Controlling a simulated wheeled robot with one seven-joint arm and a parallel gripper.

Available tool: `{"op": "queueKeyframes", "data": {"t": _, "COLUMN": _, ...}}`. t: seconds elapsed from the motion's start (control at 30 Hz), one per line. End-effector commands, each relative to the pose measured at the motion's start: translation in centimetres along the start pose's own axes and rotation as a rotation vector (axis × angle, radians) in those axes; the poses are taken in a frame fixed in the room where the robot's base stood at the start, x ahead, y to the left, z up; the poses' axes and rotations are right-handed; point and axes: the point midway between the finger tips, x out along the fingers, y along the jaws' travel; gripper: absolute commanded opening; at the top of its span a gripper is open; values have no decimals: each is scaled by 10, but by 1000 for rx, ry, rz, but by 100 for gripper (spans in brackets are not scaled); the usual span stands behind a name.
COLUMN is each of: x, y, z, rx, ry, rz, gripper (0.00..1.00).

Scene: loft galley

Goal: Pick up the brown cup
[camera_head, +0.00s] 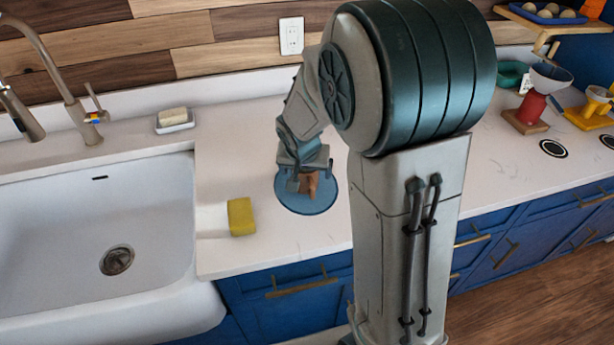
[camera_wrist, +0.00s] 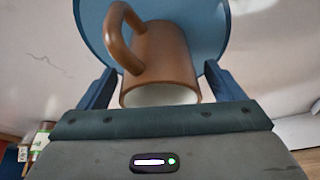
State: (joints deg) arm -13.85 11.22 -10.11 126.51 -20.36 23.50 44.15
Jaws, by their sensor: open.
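The brown cup (camera_wrist: 168,58) stands on a round blue mat (camera_wrist: 212,22) in the wrist view, its handle to the upper left and its pale inside showing at the rim. In the head view the cup (camera_head: 309,184) is partly hidden by my gripper, and the blue mat (camera_head: 300,206) lies on the white counter. My gripper (camera_wrist: 157,88) is open, with one finger on each side of the cup. I cannot tell whether either finger touches it.
A yellow sponge (camera_head: 241,216) lies left of the mat, near the white sink (camera_head: 60,235). A soap dish (camera_head: 175,125) and the faucet (camera_head: 80,110) are behind. A red-based item (camera_head: 531,106) stands to the right.

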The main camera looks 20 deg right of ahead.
Motion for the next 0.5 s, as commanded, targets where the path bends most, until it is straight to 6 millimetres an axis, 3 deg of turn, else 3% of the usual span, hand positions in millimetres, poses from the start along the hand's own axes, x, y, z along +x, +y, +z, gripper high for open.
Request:
{"op": "queueKeyframes", "data": {"t": 0.13, "x": 0, "y": 0, "z": 0, "rx": 0, "ry": 0, "rz": 0, "gripper": 88}}
{"op": "queueKeyframes", "data": {"t": 0.33, "x": 0, "y": 0, "z": 0, "rx": 0, "ry": 0, "rz": 0, "gripper": 35}}
{"op": "queueKeyframes", "data": {"t": 0.5, "x": -1, "y": 0, "z": 0, "rx": 0, "ry": 1, "rz": 0, "gripper": 35}}
